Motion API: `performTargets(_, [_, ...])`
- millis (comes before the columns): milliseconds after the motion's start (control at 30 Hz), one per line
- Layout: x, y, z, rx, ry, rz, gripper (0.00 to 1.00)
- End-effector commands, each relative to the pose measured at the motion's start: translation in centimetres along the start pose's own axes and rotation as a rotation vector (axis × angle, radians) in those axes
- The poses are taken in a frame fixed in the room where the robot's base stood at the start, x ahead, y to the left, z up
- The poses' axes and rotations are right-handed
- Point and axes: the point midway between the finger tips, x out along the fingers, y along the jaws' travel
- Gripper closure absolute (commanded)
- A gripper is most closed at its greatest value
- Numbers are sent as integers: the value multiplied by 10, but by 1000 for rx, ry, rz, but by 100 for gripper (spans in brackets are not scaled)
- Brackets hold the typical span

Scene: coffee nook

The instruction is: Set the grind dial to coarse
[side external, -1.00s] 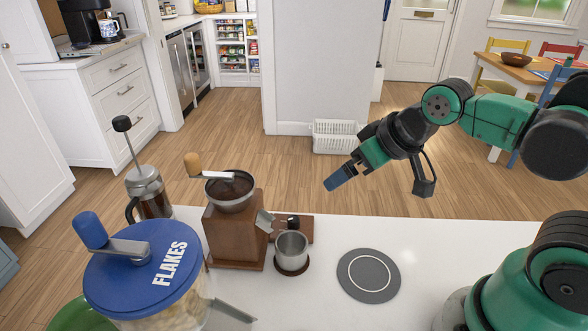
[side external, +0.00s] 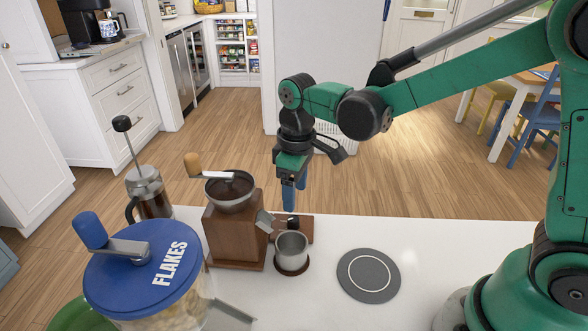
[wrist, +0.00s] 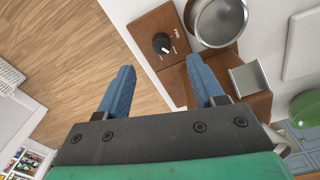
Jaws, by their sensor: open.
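The grind dial is a small black knob (wrist: 161,42) with a white pointer line, on a brown wooden panel (wrist: 145,30) with small white markings in the wrist view. In the side view the dial (side external: 293,222) shows only as a dark shape behind the metal cup. The wooden grinder (side external: 236,235) stands left of it, with a bowl of coffee on top. My gripper (side external: 289,205) points down just above and behind the dial. In the wrist view my gripper (wrist: 163,85) has its two blue fingers apart, with nothing between them; the dial is ahead of the fingertips.
A metal cup (side external: 291,251) stands close in front of the dial. A French press (side external: 148,192) and a blue-lidded FLAKES jar (side external: 150,270) stand to the left. A grey round pad (side external: 368,276) lies to the right. The counter right of it is clear.

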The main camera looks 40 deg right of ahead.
Motion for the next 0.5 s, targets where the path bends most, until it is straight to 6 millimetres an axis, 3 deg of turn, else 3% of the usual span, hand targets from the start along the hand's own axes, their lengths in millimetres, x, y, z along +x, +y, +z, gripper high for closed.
performTargets(167, [11, -1, -3, -20, -23, -9, 39])
performTargets(500, [52, -1, -2, -19, -21, -8, 39])
